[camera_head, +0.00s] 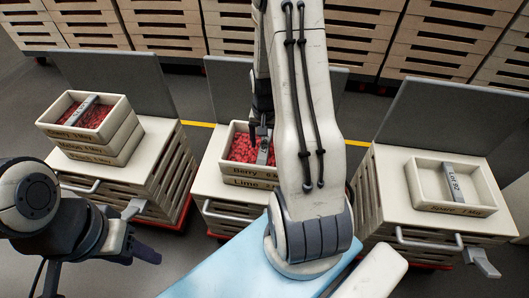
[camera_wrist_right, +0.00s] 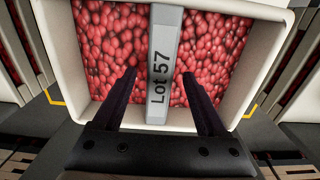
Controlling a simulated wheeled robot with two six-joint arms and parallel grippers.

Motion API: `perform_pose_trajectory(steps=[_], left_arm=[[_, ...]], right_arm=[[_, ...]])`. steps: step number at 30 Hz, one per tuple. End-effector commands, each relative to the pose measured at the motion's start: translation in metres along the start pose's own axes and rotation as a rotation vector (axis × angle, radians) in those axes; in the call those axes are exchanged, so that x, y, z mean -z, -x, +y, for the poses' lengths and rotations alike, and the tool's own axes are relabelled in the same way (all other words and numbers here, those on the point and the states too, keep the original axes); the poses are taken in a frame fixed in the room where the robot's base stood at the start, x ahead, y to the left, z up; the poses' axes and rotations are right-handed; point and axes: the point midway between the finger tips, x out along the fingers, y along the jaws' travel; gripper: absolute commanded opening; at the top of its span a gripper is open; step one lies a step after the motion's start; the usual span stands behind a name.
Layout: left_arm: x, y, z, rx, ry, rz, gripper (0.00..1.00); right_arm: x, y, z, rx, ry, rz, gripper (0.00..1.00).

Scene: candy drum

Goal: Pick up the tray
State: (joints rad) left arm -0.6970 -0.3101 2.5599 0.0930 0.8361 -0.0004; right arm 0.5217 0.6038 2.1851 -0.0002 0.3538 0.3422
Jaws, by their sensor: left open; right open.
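A cream tray (camera_head: 241,180) of red candies tops a short stack on the middle cart; the tray beneath it reads "Lime". A grey handle bar (camera_head: 263,152) runs across the top tray. In the right wrist view the bar (camera_wrist_right: 165,60) reads "Lot 57" over the red candies (camera_wrist_right: 110,45). My right gripper (camera_head: 262,122) points down over this tray. In the wrist view its dark fingers (camera_wrist_right: 168,80) are open, one on each side of the bar, with gaps to it. My left gripper (camera_head: 150,252) is open and empty at the lower left, away from the trays.
A left cart (camera_head: 160,150) carries a stack of trays with a red-filled top tray (camera_head: 118,117). Stacked wooden crates (camera_head: 165,25) line the back. Grey floor shows between the carts.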

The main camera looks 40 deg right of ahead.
Motion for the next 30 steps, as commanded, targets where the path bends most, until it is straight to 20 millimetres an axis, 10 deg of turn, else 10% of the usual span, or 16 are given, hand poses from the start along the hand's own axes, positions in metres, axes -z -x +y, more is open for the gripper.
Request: perform_pose_trajectory(steps=[12,18,30], left_arm=[[-0.0002,-0.0033,-0.0002,0.0,0.0,0.0,0.5],[-0.0002,-0.0033,-0.0003,0.0,0.0,0.0,0.5],[-0.0002,-0.0033,-0.0002,0.0,0.0,0.0,0.5]], right_arm=[[0.0002,-0.0171,0.0004,0.0,-0.001,0.002,0.71],[0.0,-0.017,0.0003,0.0,0.0,0.002,0.0],[-0.0002,-0.0169,0.0002,0.0,0.0,0.001,0.0]])
